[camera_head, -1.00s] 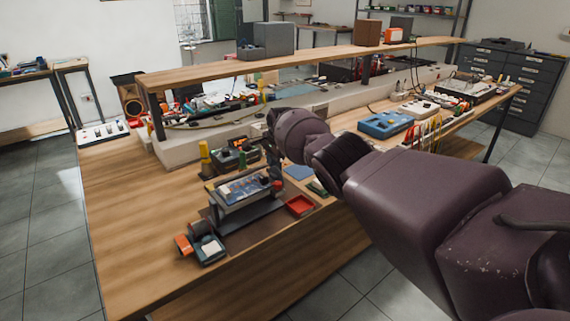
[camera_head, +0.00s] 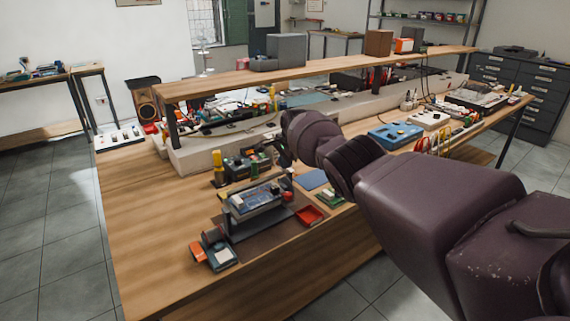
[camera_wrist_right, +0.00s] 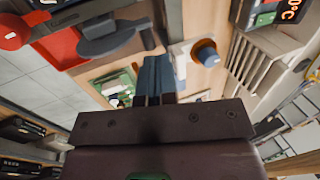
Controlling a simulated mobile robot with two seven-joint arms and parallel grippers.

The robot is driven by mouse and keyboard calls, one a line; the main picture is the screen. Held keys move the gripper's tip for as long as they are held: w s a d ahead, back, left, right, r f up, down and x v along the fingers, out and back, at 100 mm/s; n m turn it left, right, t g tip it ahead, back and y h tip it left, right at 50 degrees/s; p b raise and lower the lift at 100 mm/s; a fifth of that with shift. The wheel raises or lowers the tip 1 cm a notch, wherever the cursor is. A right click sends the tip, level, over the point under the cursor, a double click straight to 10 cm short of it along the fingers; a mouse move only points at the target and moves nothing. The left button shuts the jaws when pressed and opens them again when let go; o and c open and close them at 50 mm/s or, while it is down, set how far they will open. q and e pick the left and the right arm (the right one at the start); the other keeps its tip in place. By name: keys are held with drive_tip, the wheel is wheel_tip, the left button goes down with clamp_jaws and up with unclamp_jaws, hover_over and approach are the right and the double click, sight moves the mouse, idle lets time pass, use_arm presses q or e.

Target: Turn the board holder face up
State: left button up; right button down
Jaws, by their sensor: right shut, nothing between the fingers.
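The board holder (camera_head: 228,212) is a dark grey frame on a brown mat at the bench's near part, in the head view. A bluish circuit board (camera_head: 258,196) lies across its top. My right gripper (camera_head: 285,160) hangs just behind and to the right of the holder, apart from it as far as I can tell. Its fingers are mostly hidden by the wrist. In the right wrist view the two blue-grey fingers (camera_wrist_right: 157,76) are together with nothing between them. I cannot surely pick out the holder there. My left gripper is out of view.
A red tray (camera_head: 310,215) and a green board (camera_head: 330,198) lie right of the holder. An orange-and-black device (camera_head: 215,253) sits in front, and a yellow-topped item (camera_head: 218,168) stands behind. A raised shelf (camera_head: 330,68) spans the bench. The bench's left part is bare.

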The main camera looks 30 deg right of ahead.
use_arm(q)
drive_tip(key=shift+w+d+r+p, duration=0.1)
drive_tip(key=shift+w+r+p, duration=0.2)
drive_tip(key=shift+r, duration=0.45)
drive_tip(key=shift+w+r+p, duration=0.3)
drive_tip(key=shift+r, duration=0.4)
use_arm(e)
wheel_tip(320, 180, up, 10)
drive_tip(key=shift+w, duration=0.4)
